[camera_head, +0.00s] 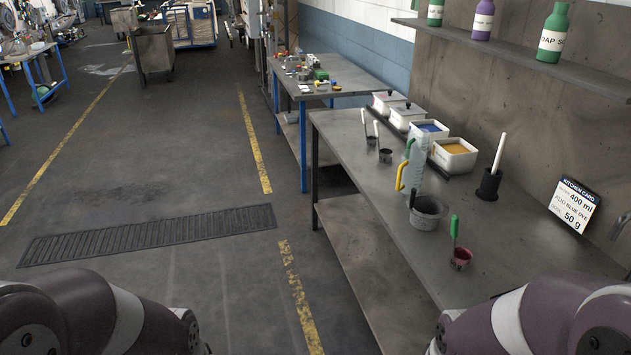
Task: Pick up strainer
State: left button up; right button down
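A grey round bowl (427,214) with a dark upright handle stands on the near table (405,262); it looks like the strainer, though its mesh is too small to make out. My two purple arms show at the bottom left and bottom right corners. Neither gripper is in view, and nothing touches the bowl.
White bins, one with blue powder (429,130) and one with orange powder (455,153), line the table's back. Two small scoops (385,155) stand before them. A black holder (489,186) with a white stick and a recipe card (573,204) stand right.

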aim_at(427, 210)
jog(key=i+j+u, duration=0.15)
jog(key=i, duration=0.65)
jog(key=i+j+u, duration=0.2)
jog(key=i, duration=0.6)
jog(key=i+z, duration=0.3)
jog(key=z, duration=0.15)
jog(key=i+j+z, duration=0.2)
jog(key=z, duration=0.25)
jog(key=i+j+z, duration=0.25)
jog(key=z, duration=0.2)
jog(key=i+j+z, duration=0.25)
jog(key=z, duration=0.2)
jog(key=i+j+z, duration=0.1)
jog(key=j+z, duration=0.4)
jog(key=i+j+z, duration=0.15)
jog(key=z, duration=0.3)
jog(key=i+j+z, duration=0.1)
jog(key=z, duration=0.35)
jog(key=i+j+z, duration=0.1)
jog(key=j+z, duration=0.2)
jog(key=z, duration=0.15)
jog(key=j+z, duration=0.25)
jog(key=z, duration=0.2)
jog(key=j+z, duration=0.25)
jog(key=z, duration=0.2)
